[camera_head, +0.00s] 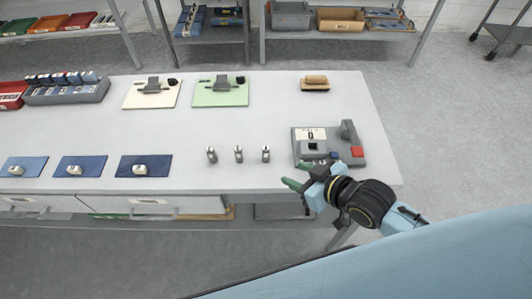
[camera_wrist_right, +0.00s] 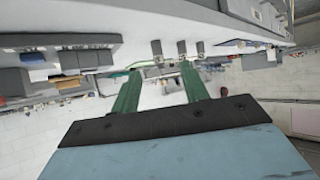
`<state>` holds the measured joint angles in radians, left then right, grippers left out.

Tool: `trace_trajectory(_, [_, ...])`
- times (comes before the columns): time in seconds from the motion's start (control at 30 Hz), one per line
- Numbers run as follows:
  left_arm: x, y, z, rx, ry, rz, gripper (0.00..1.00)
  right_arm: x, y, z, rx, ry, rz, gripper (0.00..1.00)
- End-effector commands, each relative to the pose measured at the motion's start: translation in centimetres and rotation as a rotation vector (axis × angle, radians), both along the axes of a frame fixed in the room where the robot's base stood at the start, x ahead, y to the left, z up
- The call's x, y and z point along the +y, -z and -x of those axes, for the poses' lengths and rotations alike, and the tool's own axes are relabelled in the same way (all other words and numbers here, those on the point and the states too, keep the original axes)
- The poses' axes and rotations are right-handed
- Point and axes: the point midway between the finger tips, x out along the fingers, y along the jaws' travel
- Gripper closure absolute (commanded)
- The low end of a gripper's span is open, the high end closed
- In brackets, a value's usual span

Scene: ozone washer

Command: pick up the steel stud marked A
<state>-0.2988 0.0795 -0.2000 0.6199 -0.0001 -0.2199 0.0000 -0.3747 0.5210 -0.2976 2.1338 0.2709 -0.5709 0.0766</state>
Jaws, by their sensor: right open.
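Three small steel studs stand in a row near the table's front edge in the head view: a left one (camera_head: 211,154), a middle one (camera_head: 238,154) and a right one (camera_head: 265,154). Their marks are too small to read, so I cannot tell which is A. Small shapes like them show beyond the fingers in the wrist view. My right gripper (camera_head: 297,175) is open and empty, right of the studs at the table's front edge. Its green fingers are spread in the wrist view (camera_wrist_right: 161,72). My left gripper is not in view.
A grey device (camera_head: 335,160) with a red button stands just beyond my right gripper. Blue mats (camera_head: 75,166) with small metal pieces lie at the left. Cream (camera_head: 134,100) and green (camera_head: 239,99) boards and a brush (camera_head: 315,83) are farther back. The table middle is clear.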

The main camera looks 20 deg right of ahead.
Motion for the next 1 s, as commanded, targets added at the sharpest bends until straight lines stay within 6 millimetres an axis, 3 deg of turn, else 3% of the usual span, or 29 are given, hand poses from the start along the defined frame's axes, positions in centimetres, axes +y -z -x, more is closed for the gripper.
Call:
trace_trajectory(0.3, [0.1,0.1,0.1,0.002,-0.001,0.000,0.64,-0.5,-0.8,-2.5,-0.136,-0.045,-0.078,0.55])
trace_trajectory(0.7, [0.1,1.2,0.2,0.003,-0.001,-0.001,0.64,2.5,1.7,-7.9,-0.138,-0.045,-0.080,0.55])
trace_trajectory(1.0, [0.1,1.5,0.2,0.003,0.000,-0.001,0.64,3.7,2.3,-10.0,-0.138,-0.046,-0.081,0.55])
